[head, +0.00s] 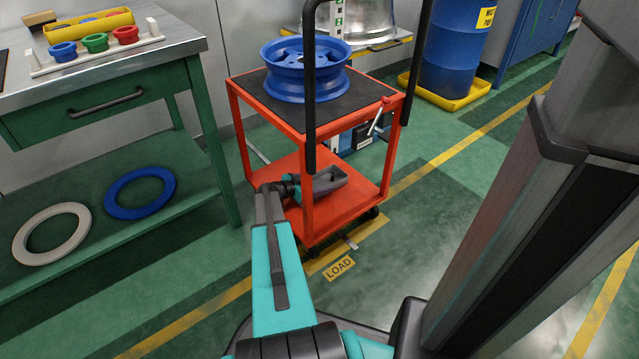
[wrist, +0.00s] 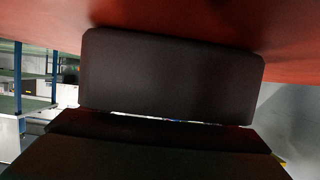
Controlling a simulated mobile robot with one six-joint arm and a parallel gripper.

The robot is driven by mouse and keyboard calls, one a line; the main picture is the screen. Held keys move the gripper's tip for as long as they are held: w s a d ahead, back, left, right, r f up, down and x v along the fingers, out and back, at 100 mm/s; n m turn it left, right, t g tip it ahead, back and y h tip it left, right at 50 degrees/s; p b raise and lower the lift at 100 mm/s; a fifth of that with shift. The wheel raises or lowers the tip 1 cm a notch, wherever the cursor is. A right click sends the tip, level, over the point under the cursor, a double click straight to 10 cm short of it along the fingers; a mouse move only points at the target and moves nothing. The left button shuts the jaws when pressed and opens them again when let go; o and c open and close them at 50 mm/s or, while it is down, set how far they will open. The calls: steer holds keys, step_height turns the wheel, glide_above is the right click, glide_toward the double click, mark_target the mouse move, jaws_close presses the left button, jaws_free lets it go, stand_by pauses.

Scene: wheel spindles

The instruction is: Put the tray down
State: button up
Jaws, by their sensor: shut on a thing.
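A red cart stands in the head view. Its red upper tray (head: 251,94) has a black mat and carries a blue wheel rim (head: 306,69). My arm reaches into the open space under this tray, and my gripper (head: 333,178) is low there, just above the lower red shelf (head: 345,207). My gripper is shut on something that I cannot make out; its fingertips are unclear. In the wrist view a dark block (wrist: 172,78) fills the middle, close against a red surface (wrist: 220,20). No loose tray shows in my grip.
The cart's black handle (head: 309,90) rises in front of the wheel rim, and a red-knobbed lever (head: 379,115) sits at its right side. A bench (head: 100,95) stands at the left, bearing a yellow tray (head: 90,25). A blue drum (head: 455,45) stands behind.

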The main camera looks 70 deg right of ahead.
stand_by(0.3)
steer(key=o, duration=1.1)
steer(key=shift+r, duration=0.1)
steer(key=shift+w+a+r, duration=0.1)
steer(key=shift+w+a, duration=0.05)
steer(key=shift+a, duration=0.1)
steer(key=p+v, duration=0.3)
steer(key=v, duration=0.8)
steer(key=shift+w+a, duration=0.1)
steer(key=shift+a, duration=0.05)
steer(key=shift+w+r, duration=0.1)
